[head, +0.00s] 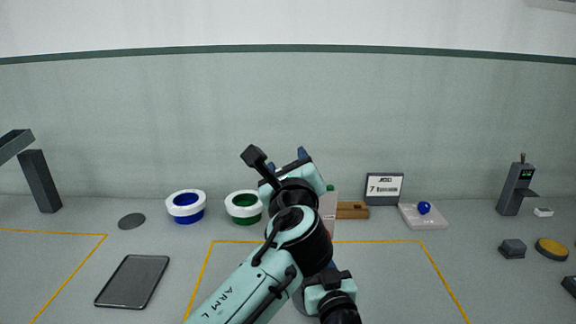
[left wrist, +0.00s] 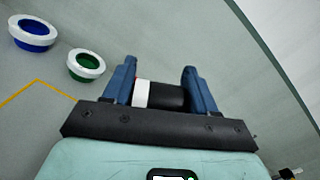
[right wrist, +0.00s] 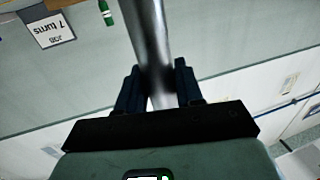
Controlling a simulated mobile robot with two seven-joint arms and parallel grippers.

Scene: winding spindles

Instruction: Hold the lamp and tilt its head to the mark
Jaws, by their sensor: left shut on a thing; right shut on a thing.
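My left gripper (head: 287,160) reaches out over the middle of the table, and its arm hides most of the lamp in the head view. In the left wrist view the left fingers (left wrist: 159,70) are shut on a black cylinder with a white band, which looks like the lamp head (left wrist: 170,97). In the right wrist view my right gripper (right wrist: 157,68) is shut on a smooth silver post, which looks like the lamp stem (right wrist: 150,30). The right gripper is largely hidden behind my left arm in the head view. I cannot make out the mark or the head's tilt.
A "7 turns" sign (head: 384,188), a tray (head: 428,222) with a blue ball (head: 424,207) and a grey device (head: 514,188) stand right. A dark tablet (head: 132,282) lies front left.

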